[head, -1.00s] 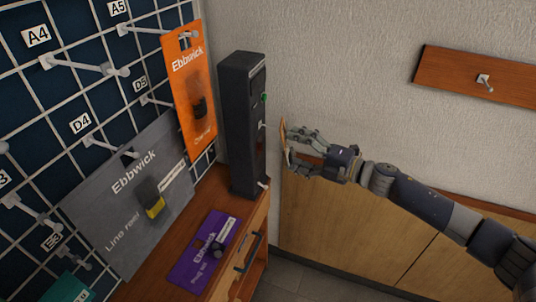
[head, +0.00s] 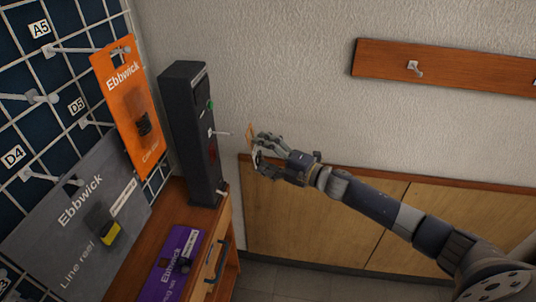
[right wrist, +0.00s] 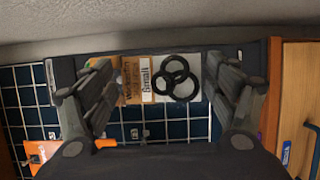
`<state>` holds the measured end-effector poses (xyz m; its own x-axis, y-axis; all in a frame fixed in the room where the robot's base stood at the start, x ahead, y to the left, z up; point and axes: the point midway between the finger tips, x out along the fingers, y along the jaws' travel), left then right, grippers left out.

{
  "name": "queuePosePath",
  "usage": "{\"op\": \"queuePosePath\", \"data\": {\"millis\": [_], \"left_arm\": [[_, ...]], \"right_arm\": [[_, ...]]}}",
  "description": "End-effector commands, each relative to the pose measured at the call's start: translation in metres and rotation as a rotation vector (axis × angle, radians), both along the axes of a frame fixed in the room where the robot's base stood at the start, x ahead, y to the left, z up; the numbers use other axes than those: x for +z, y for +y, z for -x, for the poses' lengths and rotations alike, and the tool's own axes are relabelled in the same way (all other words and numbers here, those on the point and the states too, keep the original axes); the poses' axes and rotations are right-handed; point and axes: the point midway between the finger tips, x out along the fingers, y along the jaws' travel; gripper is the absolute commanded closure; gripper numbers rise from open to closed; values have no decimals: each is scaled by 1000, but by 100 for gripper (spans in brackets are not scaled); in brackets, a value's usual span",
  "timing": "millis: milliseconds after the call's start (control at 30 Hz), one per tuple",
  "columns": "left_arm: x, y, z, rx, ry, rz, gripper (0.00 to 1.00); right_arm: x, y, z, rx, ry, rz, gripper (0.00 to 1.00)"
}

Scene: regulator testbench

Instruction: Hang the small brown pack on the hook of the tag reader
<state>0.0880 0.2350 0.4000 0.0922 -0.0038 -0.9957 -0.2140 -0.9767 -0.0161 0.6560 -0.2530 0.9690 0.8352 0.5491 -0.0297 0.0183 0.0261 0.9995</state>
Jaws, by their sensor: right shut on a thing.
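The small brown pack (head: 250,137) shows edge-on in the head view, in the fingers of my right gripper (head: 258,152). In the right wrist view the pack (right wrist: 146,80) has a brown and white face with black rings, between the two fingers. My right gripper is shut on it. The tag reader (head: 188,135) is a dark upright post left of the pack. Its hook (head: 221,133) points right toward the pack, with a small gap seen between them. In the wrist view the pack hides the hook. My left gripper is not in view.
A wire grid at left carries an orange pack (head: 125,95) and a grey pack (head: 80,215). A purple pack (head: 175,262) lies on the wooden cabinet top beside the reader. A wall board with a peg (head: 413,67) is at upper right. The wall around my gripper is clear.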

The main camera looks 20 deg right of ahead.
Motion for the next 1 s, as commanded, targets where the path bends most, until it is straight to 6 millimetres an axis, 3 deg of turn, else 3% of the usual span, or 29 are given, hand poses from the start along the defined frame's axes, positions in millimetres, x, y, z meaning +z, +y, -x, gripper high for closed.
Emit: {"op": "queuePosePath", "data": {"millis": [1000], "left_arm": [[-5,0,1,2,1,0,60]], "right_arm": [[-4,51,-34,2,-1,0,39]]}}
